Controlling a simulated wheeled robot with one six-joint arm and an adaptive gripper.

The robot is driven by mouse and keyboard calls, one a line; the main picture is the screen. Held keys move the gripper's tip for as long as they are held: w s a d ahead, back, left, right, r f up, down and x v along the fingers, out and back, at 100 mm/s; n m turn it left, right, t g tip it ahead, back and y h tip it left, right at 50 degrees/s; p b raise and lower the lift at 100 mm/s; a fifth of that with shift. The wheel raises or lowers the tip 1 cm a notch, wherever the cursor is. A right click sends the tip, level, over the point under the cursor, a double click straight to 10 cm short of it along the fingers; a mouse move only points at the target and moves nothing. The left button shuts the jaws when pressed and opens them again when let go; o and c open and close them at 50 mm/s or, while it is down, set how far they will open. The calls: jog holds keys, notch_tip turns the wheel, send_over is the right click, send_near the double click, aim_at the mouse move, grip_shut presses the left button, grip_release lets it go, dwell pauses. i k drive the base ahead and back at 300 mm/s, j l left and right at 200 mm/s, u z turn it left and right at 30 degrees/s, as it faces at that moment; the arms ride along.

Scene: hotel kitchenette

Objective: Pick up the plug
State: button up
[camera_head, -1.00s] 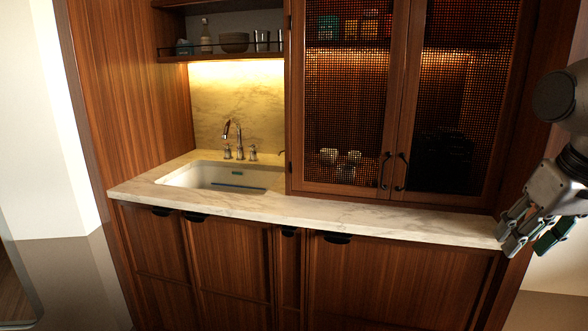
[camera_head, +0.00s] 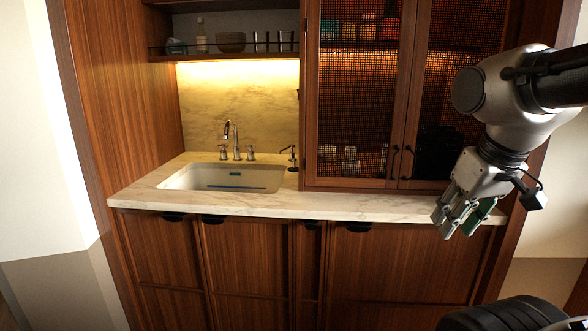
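I cannot make out a plug for certain in this view. A white sink (camera_head: 180,181) is set in the marble counter at the left. A small blue-green mark (camera_head: 234,174) shows on its back wall, and a blue strip (camera_head: 236,189) lies lower in it. Both are too small to tell what they are. My gripper (camera_head: 462,222) hangs at the right, in front of the counter's right end, pointing down and left. Its fingers look apart, with green pads, and nothing shows between them.
The marble counter (camera_head: 350,207) is bare to the right of the sink. A mesh-door cabinet (camera_head: 355,120) rises above the counter. An open shelf (camera_head: 222,55) holds a bowl and cups.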

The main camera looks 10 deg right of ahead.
aim_at(292, 169)
jog(key=i+j+z, duration=0.1)
jog(key=i+j, duration=0.15)
jog(key=i+j+z, duration=0.1)
jog(key=i+j, duration=0.15)
jog(key=j, duration=0.15)
jog(key=i+j+z, duration=0.1)
jog(key=i+j, duration=0.15)
jog(key=i+j+z, duration=0.1)
jog(key=j, duration=0.4)
jog(key=i+j+z, duration=0.1)
jog(key=i+j, duration=0.2)
jog(key=i+l, duration=0.2)
jog(key=i, duration=0.25)
